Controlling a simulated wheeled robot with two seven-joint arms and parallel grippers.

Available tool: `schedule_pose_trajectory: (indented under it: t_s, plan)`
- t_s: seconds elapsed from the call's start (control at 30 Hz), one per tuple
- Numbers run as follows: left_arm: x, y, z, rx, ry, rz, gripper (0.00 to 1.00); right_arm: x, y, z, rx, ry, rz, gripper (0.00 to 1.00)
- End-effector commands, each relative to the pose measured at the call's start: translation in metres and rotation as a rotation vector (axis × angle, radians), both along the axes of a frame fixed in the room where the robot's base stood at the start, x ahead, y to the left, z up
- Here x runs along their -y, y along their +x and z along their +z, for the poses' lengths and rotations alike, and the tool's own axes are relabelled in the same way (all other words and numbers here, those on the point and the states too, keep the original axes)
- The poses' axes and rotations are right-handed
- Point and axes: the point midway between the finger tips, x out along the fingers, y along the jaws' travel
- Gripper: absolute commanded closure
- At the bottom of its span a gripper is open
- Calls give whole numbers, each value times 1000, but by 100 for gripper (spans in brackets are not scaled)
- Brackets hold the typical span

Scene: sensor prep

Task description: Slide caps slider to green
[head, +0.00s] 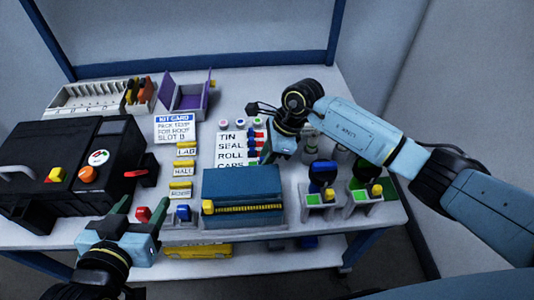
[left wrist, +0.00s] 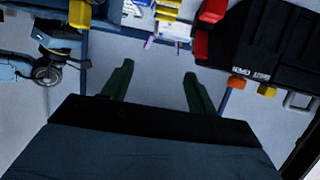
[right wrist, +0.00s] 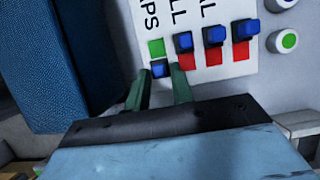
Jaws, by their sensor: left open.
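The slider panel (head: 231,150) on the table carries the rows TIN, SEAL, ROLL and CAPS. In the right wrist view the caps slider (right wrist: 161,70) is a blue knob at the near end of its track, with a green patch (right wrist: 156,47) showing beyond it. My right gripper (right wrist: 162,78) is at this knob, its narrowly parted fingertips on either side; I cannot tell whether they touch it. It also shows in the head view (head: 268,155), covering part of the CAPS row. My left gripper (head: 143,206) is open and empty near the table's front edge.
The other blue sliders (right wrist: 214,35) show red patches on their near side. A blue box (head: 243,184) stands close to my right gripper. A black case (head: 60,165) is at the left, and two slotted stands (head: 320,199) are at the right.

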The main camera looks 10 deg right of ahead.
Motion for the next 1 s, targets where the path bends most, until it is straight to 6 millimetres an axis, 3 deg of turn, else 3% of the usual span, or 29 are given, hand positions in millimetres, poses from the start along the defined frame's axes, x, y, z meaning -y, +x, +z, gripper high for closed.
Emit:
schedule_pose_trajectory:
  t_s: [0.17,0.37,0.7,1.0]
  plan:
    - [0,-1,-1,-12,3,0,41,0,0,3,1,2,1,76]
    - [-10,-14,-22,-162,45,15,41,7,-1,19,2,1,0,76]
    - [-33,-62,-65,-525,134,47,41,24,-3,60,2,1,0,76]
    - [-54,-115,-85,-832,202,75,41,39,-4,97,2,0,-1,76]
